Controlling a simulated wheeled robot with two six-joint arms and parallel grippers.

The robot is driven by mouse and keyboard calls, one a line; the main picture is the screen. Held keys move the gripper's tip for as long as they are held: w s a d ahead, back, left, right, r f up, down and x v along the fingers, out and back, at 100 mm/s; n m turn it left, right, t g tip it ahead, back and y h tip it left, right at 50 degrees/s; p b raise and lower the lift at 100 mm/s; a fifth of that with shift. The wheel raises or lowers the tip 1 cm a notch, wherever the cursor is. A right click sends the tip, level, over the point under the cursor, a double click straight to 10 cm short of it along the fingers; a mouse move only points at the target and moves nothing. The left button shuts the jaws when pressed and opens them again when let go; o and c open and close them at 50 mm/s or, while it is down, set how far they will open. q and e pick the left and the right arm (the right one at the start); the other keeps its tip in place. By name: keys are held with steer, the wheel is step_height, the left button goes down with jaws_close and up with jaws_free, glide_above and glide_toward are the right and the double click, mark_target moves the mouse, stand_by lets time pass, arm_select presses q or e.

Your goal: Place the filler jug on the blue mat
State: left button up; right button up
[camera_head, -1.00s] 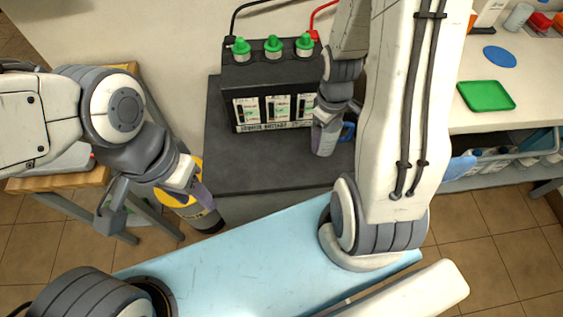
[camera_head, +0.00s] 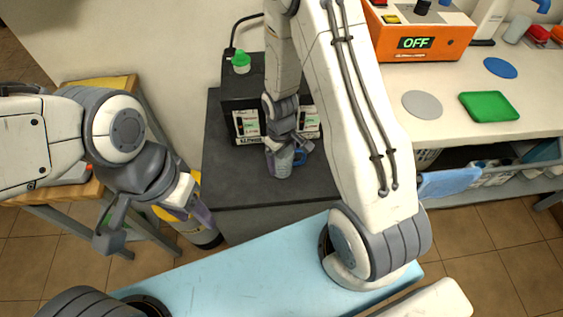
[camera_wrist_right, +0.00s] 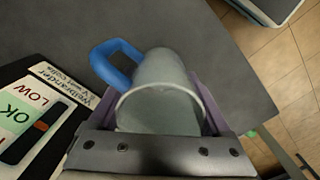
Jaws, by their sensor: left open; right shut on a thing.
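The filler jug (camera_head: 283,167) is a pale grey cup with a blue handle, in front of the black battery in the head view. My right gripper (camera_head: 281,153) is shut on it from above. In the right wrist view the open mouth of the jug (camera_wrist_right: 160,108) shows between the purple fingers, its handle to the upper left. I cannot tell whether its base touches the dark bench. The blue mat (camera_head: 500,68) is a flat oval on the white counter at the upper right, bare. My left gripper (camera_head: 157,222) is open and empty at the lower left.
The battery (camera_head: 238,98) stands on the dark bench (camera_head: 235,178), partly hidden by my right arm. A grey mat (camera_head: 422,104), a green mat (camera_head: 489,106) and an orange charger reading OFF (camera_head: 416,43) are on the counter.

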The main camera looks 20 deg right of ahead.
steer(key=shift+f, duration=0.35)
steer(key=shift+f, duration=0.15)
steer(key=o, duration=1.3)
steer(key=shift+c, duration=0.2)
